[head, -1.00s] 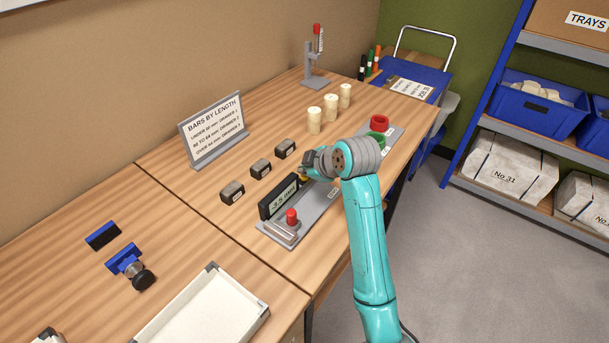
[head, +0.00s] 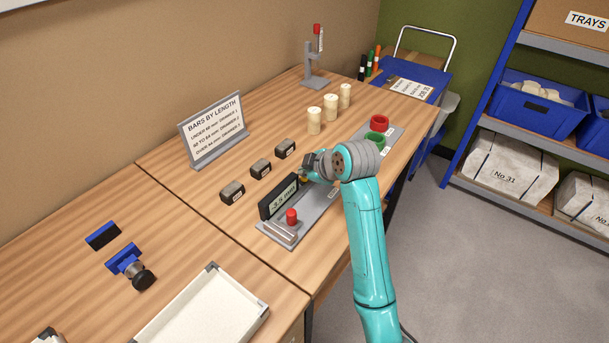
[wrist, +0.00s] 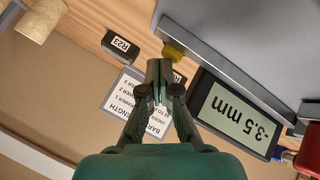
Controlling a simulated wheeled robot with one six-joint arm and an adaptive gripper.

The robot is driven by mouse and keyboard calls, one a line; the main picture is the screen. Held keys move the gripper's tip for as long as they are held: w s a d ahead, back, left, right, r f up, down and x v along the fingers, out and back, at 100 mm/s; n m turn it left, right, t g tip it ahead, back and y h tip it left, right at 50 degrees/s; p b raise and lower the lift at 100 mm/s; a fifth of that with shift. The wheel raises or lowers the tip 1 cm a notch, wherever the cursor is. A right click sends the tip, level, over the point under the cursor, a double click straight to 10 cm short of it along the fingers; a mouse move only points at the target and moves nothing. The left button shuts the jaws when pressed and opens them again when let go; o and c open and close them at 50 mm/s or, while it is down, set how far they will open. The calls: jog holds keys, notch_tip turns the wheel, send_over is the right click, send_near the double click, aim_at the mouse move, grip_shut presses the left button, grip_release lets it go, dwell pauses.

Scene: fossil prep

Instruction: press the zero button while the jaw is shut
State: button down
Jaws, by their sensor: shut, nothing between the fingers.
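The gauge's display (head: 284,197) reads -3.5 mm and stands on a grey base (head: 318,208). The display also shows, upside down, in the wrist view (wrist: 238,115). A red knob (head: 291,216) stands at the near end, beside the pale metal jaw (head: 279,233); I cannot tell whether the jaw is fully shut. A small yellow button (wrist: 173,52) sits at the base's edge, past the display's far end. My gripper (wrist: 160,69) is shut and empty, its tips right by the yellow button. I cannot tell whether they touch it.
Several dark labelled blocks (head: 260,168) and a sign (head: 213,129) stand left of the gauge. Cream cylinders (head: 314,120) stand behind. A white tray (head: 258,318) is at the front.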

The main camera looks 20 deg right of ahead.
dwell(0.4)
jog(key=shift+r, duration=0.85)
jog(key=shift+r, duration=0.1)
jog(key=shift+r, duration=2.4)
